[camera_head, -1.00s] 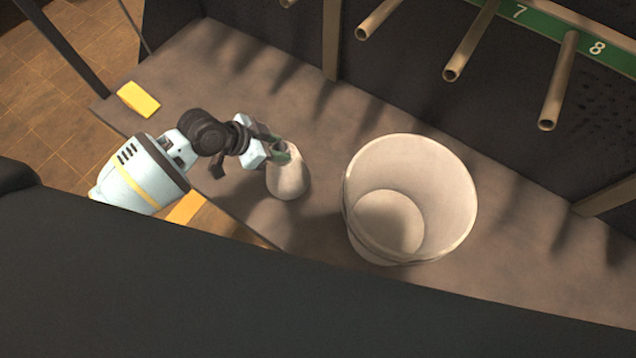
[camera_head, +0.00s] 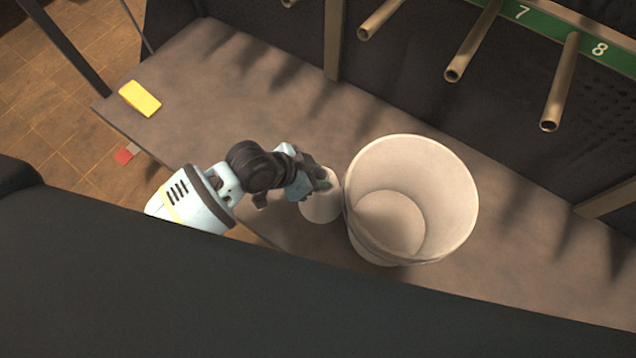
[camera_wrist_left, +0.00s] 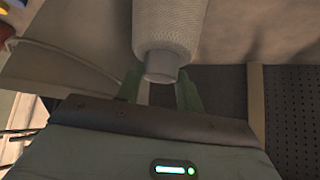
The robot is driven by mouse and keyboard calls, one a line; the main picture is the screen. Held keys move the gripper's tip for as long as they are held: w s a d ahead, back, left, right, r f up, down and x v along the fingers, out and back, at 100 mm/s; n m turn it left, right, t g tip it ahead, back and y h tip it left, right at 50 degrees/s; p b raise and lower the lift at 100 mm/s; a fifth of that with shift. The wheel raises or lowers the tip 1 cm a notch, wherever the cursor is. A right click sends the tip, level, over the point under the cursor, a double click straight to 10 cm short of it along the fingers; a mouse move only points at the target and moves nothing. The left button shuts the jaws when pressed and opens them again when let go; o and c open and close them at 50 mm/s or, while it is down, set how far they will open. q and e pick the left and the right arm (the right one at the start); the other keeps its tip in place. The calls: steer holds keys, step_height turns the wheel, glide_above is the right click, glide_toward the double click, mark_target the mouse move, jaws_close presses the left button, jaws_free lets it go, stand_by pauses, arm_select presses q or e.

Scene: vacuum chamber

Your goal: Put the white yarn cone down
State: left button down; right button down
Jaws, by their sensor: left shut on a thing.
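The white yarn cone (camera_head: 321,207) is in the head view, just left of the white bucket. My left gripper (camera_head: 322,184) is shut on its top end. In the left wrist view the cone (camera_wrist_left: 168,30) shows textured white yarn and a narrow tip between the green fingers of my left gripper (camera_wrist_left: 160,88). I cannot tell whether the cone's base touches the grey bench (camera_head: 240,110). My right gripper is in neither view.
A large white bucket (camera_head: 455,195) stands on the bench close to the cone's right. A yellow block (camera_head: 140,98) lies at the far left. Pegs (camera_head: 560,85) stick out from the dark back wall. The bench between block and cone is clear.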

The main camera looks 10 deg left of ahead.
mark_target(324, 206)
arm_select(q)
steer(key=shift+f, duration=0.15)
steer(key=f+b, duration=0.1)
steer(key=f, duration=0.1)
steer(key=f+b, duration=0.1)
steer(key=f, duration=0.2)
steer(key=shift+d, duration=0.2)
steer(key=c, duration=0.9)
jaws_free()
steer(key=shift+s, duration=0.1)
